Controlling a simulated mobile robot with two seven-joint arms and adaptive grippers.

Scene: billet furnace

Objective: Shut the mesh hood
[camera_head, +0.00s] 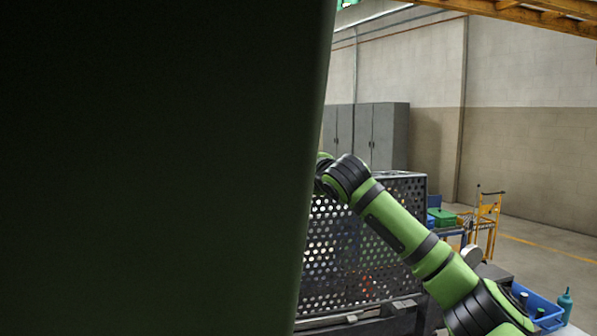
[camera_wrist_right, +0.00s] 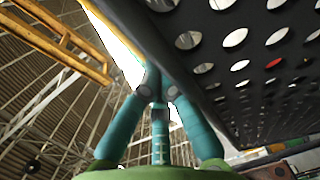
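The mesh hood (camera_head: 345,255) is a dark panel full of round holes, in the middle of the head view. Its left part is hidden behind a large dark shape close to the camera. My green right arm reaches across in front of the mesh, and its gripper is hidden there. In the right wrist view, the teal fingers of my right gripper (camera_wrist_right: 158,92) come together at their tips, beside the solid edge of the perforated panel (camera_wrist_right: 235,65). I cannot tell whether the tips touch that edge. My left gripper is not in view.
The dark shape (camera_head: 150,170) blocks the left half of the head view. Grey cabinets (camera_head: 372,135) stand behind the mesh. A yellow trolley (camera_head: 487,220) stands at the right, with a blue bin (camera_head: 537,308) and a teal bottle (camera_head: 565,305) in front. Open floor (camera_head: 560,245) lies beyond.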

